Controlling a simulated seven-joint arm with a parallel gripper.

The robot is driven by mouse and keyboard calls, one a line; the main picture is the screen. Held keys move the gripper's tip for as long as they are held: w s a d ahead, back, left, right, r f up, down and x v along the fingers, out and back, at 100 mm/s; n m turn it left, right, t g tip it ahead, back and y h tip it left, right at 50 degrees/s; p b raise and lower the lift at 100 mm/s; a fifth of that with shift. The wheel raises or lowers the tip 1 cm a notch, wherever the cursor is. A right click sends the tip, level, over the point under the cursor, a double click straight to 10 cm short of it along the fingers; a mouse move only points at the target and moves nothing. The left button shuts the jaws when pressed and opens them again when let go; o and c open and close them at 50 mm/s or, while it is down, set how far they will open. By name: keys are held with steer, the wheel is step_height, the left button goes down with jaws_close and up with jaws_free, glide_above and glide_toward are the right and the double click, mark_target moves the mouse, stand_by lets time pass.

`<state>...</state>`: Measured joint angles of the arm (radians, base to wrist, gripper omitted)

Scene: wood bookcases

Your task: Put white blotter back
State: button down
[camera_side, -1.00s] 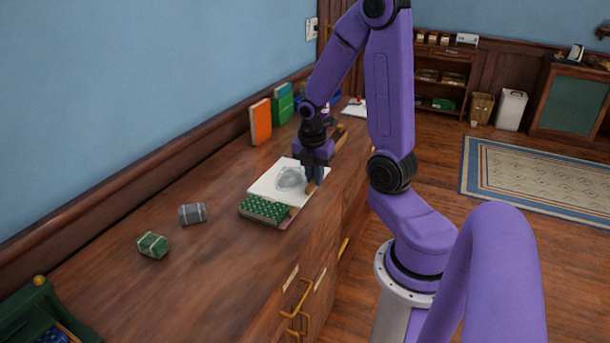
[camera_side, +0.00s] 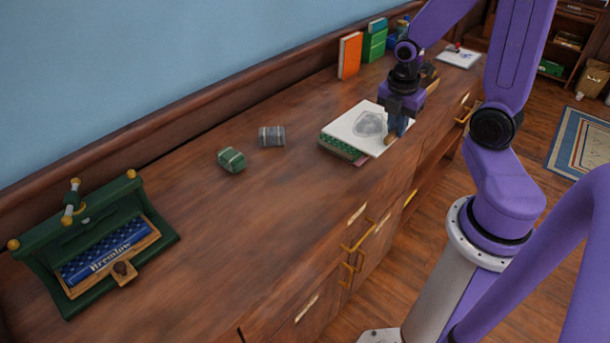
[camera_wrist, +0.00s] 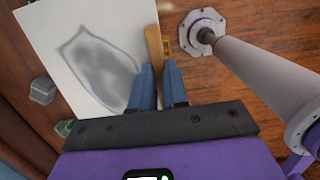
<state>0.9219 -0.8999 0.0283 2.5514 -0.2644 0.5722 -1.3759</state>
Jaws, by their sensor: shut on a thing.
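The white blotter, a flat white sheet with a grey smudge (camera_side: 349,121), lies over a green patterned book (camera_side: 341,151) on the wooden desk top. It also fills the upper left of the wrist view (camera_wrist: 45,40). The exact contact is partly hidden by the fingers. Whether the blotter rests on the book or hovers just above it, I cannot tell.
A green stand (camera_side: 58,250) with a blue "Bremlow" box (camera_side: 105,254) is at lower left. A green bundle (camera_side: 231,160) and a grey one (camera_side: 272,137) lie between. Orange (camera_side: 349,55) and green books (camera_side: 374,44) stand at the wall. The desk's front left is clear.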

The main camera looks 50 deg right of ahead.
mark_target(376, 152)
steer(key=a, duration=0.3)
steer(key=a+f, duration=0.1)
steer(key=a, duration=0.4)
steer(key=shift+a+f, duration=0.25)
steer(key=shift+a, duration=0.05)
steer(key=s+a+f, duration=0.1)
steer(key=s+a, duration=0.1)
steer(key=a, duration=0.5)
steer(key=w+f, duration=0.3)
steer(key=w, duration=0.1)
steer(key=w+f, duration=0.3)
steer(key=w, duration=0.1)
steer(key=w+a+f, duration=0.1)
steer(key=w+f, duration=0.2)
steer(key=w, duration=0.1)
steer(key=shift+w+f, duration=0.1)
steer(key=shift+w, duration=0.25)
steer(key=shift+w+f, duration=0.5)
steer(key=shift+f, duration=1.55)
steer(key=shift+s+f, duration=0.1)
steer(key=c, duration=1.1)
jaws_free()
